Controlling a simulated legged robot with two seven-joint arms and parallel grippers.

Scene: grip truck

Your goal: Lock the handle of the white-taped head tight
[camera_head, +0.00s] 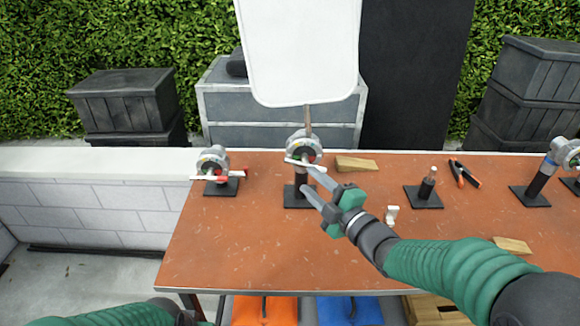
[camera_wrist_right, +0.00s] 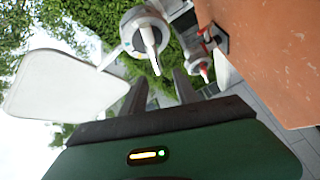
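A round grey grip head (camera_head: 303,148) stands on a post with a black base in the middle of the table and carries a white board. Its pale handle (camera_head: 303,162) sticks out in front. In the right wrist view the same head (camera_wrist_right: 136,28) shows with its handle (camera_wrist_right: 152,52) pointing toward the gap between my fingers. Whether the tape on it is white is too small to tell. My right gripper (camera_head: 308,180) is open at the handle, fingers apart; contact is unclear. The right wrist view shows both fingers (camera_wrist_right: 160,92). My left gripper is out of view.
Another head (camera_head: 212,160) with a red-and-white handle stands left, and a blue-marked head (camera_head: 563,152) stands far right. The table's front left (camera_head: 240,250) is clear.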

